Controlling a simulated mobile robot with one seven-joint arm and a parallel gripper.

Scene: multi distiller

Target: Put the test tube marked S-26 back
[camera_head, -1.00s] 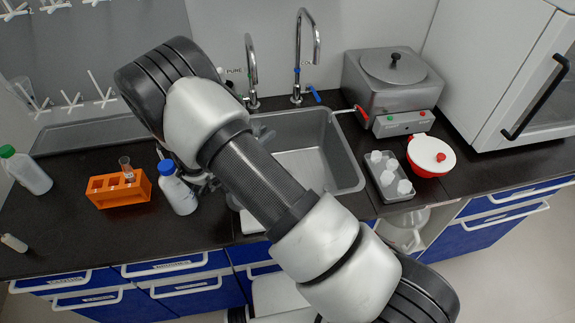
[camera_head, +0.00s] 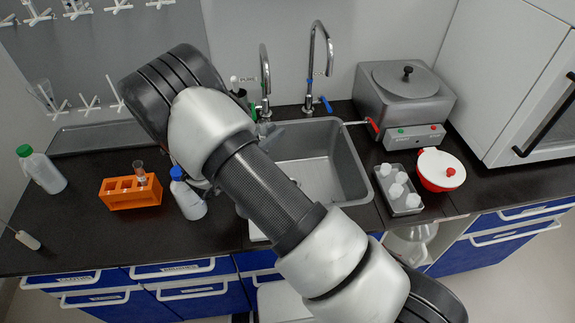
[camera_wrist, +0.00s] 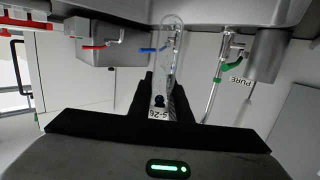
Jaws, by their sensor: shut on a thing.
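In the wrist view, my gripper (camera_wrist: 164,98) is shut on a clear glass test tube (camera_wrist: 168,52). Its white label reads S-26, and the tube extends out beyond the fingertips with its rounded end away from the gripper. In the head view, my arm hides the gripper and the held tube. An orange rack (camera_head: 118,203) stands on the black counter at the left. One other tube (camera_head: 140,173) stands in a hole toward its right end; its marking is too small to read.
A blue-capped bottle (camera_head: 192,204) stands just right of the rack, close to my arm. A green-capped bottle (camera_head: 45,173) stands at the left. White drying pegs (camera_head: 91,103) are on the back wall. The sink (camera_head: 352,172) lies behind my arm. A grey tray (camera_head: 404,205) holds small white containers.

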